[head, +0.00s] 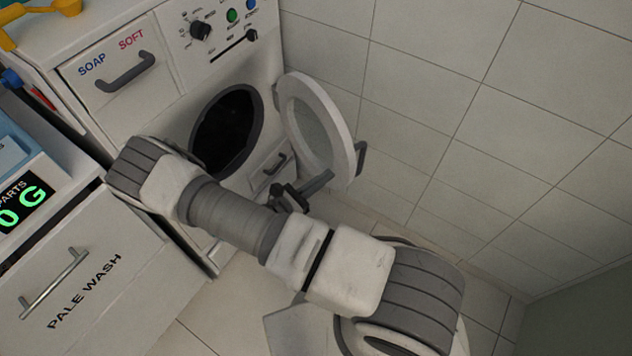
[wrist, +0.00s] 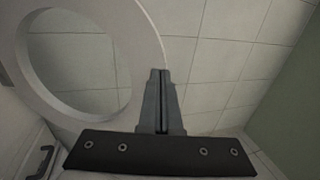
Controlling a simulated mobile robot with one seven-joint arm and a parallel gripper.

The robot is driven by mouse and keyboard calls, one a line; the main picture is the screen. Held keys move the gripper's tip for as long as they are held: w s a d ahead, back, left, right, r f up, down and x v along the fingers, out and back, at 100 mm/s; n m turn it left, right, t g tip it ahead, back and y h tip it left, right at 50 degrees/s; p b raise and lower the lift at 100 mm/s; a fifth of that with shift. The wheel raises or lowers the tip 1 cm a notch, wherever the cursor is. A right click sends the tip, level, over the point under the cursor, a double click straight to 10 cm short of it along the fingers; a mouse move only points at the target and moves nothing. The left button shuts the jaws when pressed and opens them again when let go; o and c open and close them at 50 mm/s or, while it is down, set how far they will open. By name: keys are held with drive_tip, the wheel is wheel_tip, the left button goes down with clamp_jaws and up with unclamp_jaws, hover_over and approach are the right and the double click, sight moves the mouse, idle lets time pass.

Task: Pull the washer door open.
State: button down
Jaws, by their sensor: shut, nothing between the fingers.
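The washer door (head: 296,98) is a white ring with a glass pane. It stands swung wide open on the right side of the washer (head: 262,66), and the dark drum opening (head: 226,130) is uncovered. The door has a dark handle (head: 360,158) at its outer edge. My gripper (head: 328,176) is at the door's lower part; whether it touches the door I cannot tell. In the wrist view the door (wrist: 140,30) fills the upper left, and my gripper (wrist: 160,76) is shut and empty, overlapping the door's right edge. The handle does not show clearly there.
A tiled wall (head: 430,110) stands close behind and right of the door. A soap drawer (head: 120,75) and a control knob (head: 201,30) are on the washer's front. A drawer marked PALE WASH (head: 100,290) is at lower left. Some floor (head: 215,325) is clear.

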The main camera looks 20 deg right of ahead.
sight(347, 161)
drive_tip(key=x, duration=0.8)
drive_tip(key=shift+w+d+b, duration=0.1)
drive_tip(key=shift+d+b, duration=0.2)
drive_tip(key=shift+b, duration=0.05)
